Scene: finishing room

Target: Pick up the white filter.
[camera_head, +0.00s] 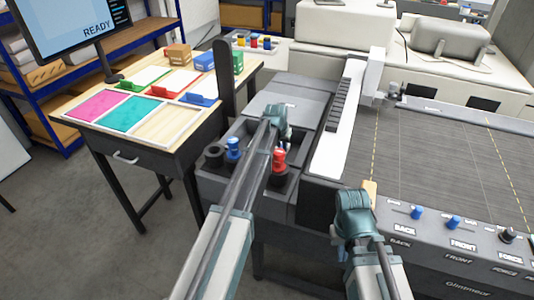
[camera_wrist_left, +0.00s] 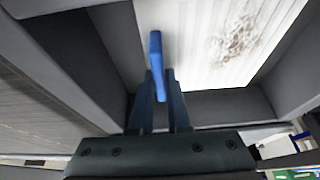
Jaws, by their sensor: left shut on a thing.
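The white filter (camera_wrist_left: 195,58) is a ribbed white panel with a grey dusty smudge, in a grey-walled slot in the left wrist view. A blue tab (camera_wrist_left: 156,48) stands at its near edge. My left gripper (camera_wrist_left: 160,80) is shut on this blue tab. In the head view my left arm reaches over the grey unit (camera_head: 312,88), and its wrist hides the fingers and the filter. My right gripper (camera_head: 364,192) is over the front edge of the machine bed; its fingers are too hidden to tell their opening.
Red and blue knobs with dark bases (camera_head: 279,160) stand on the grey unit near my left arm. A flat dark bed (camera_head: 440,150) with a control panel (camera_head: 450,235) lies right. A wooden table (camera_head: 190,135) with colored sheets stands left. Grey walls surround the filter closely.

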